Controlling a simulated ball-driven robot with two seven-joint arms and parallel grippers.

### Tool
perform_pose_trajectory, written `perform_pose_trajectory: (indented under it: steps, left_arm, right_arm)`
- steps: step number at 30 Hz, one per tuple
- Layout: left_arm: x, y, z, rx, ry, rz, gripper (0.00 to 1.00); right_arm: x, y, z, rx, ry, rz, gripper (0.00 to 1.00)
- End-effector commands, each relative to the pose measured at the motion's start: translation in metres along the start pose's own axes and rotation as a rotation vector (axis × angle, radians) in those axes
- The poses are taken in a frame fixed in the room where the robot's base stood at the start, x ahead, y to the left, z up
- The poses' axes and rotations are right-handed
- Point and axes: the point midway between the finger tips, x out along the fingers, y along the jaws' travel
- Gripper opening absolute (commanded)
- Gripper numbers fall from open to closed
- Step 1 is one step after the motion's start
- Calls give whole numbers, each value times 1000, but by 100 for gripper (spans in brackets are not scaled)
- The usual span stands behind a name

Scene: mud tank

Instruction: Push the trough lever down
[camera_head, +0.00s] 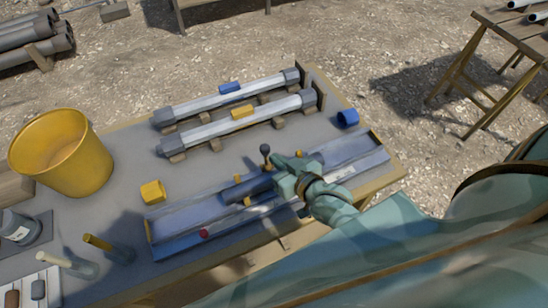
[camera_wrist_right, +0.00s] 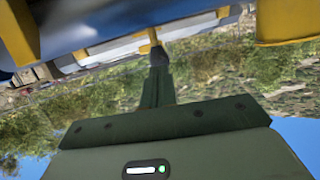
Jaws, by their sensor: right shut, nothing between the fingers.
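The trough (camera_head: 172,228) is a long blue-grey tray lying along the front of the table. Its lever (camera_head: 265,150) has a dark ball knob on a short stem and stands upright near the trough's middle. My green right gripper (camera_head: 276,160) is shut and empty, its tip just right of the lever stem; I cannot tell whether they touch. In the right wrist view the closed fingers (camera_wrist_right: 157,72) point towards blurred blue, white and yellow parts (camera_wrist_right: 115,42). The lever cannot be made out there. My left gripper is not in view.
Two capped clear tubes (camera_head: 225,123) lie on supports behind the trough. Jars and brushes crowd the left front.

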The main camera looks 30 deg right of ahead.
Motion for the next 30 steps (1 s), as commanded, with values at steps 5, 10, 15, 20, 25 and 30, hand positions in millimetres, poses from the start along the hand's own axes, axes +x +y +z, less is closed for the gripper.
perform_pose_trajectory:
  steps: [5, 10, 15, 20, 25, 30]
  left_arm:
    - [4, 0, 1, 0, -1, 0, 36]
    - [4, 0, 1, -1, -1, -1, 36]
    - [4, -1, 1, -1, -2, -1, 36]
    - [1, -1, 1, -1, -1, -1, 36]
    - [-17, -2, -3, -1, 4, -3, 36]
    - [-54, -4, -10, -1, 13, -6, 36]
  right_arm:
    - [16, 0, 1, 0, 0, 0, 0]
    - [20, 0, 0, -1, 0, 0, 0]
    - [19, 0, 0, -1, 0, 0, 0]
    - [19, 0, -2, 0, -5, 0, 0]
    - [21, 1, -9, 5, -40, 1, 0]
    - [26, 2, -20, 22, -127, 1, 0]
